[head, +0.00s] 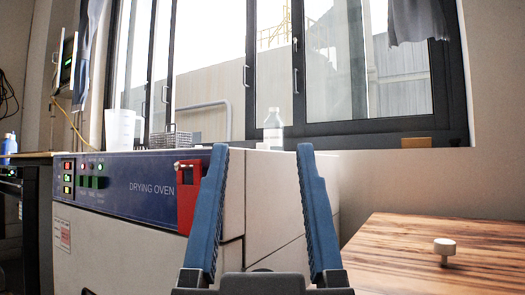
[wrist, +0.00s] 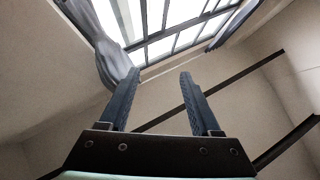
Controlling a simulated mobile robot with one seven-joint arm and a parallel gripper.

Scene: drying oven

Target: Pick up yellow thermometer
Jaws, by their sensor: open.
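I cannot clearly make out a yellow thermometer in either view. My gripper (head: 262,150) is open and empty, its two blue fingers pointing up in front of the drying oven (head: 130,190). In the wrist view my gripper (wrist: 160,75) is also open, with only wall and window beyond the fingers. A small yellow-brown block (head: 416,142) lies on the windowsill at the right. I cannot tell what it is.
A red handle (head: 187,195) is on the oven front. A white beaker (head: 120,129), a wire basket (head: 170,139) and a clear bottle (head: 273,129) stand behind the oven's front edge. A wooden table (head: 400,265) at right holds a small white knob-like object (head: 445,248).

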